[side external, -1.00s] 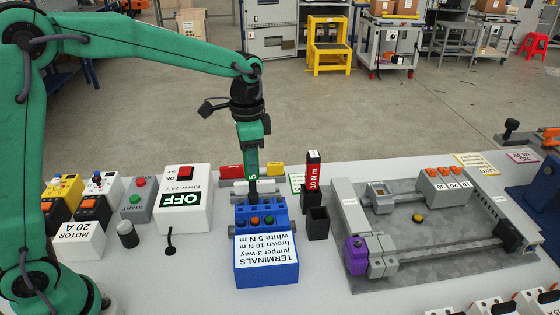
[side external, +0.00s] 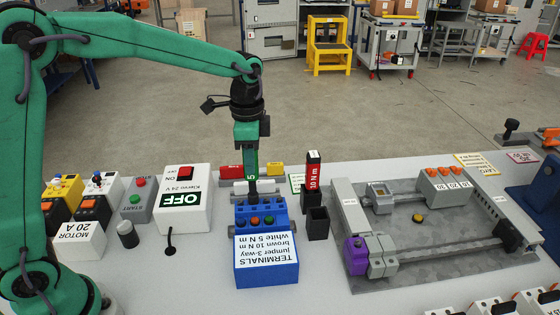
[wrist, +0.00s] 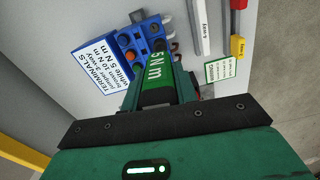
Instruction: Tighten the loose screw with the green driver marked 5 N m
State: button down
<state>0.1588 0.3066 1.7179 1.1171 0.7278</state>
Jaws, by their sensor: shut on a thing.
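My gripper (side external: 251,150) points down over the blue terminal block (side external: 266,264), shut on the green driver (side external: 251,171). The driver stands about upright, its tip end at the back part of the block, behind the row of coloured buttons. I cannot tell whether the tip sits in a screw; the loose screw is not distinguishable. The wrist view shows the driver's "5 N m" marking (wrist: 155,75) and the block (wrist: 140,40) beneath it. The block's label reads "TERMINALS, jumper 3-way, brown 10 N m, white 5 N m".
A red driver marked 10 N m (side external: 313,172) stands right of the block, by black holders (side external: 317,224). Red and yellow pieces (side external: 276,170) lie behind.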

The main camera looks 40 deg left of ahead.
jog(key=shift+m, duration=1.1)
jog(key=shift+n, duration=1.1)
jog(key=shift+n, duration=1.2)
jog(key=shift+n, duration=1.1)
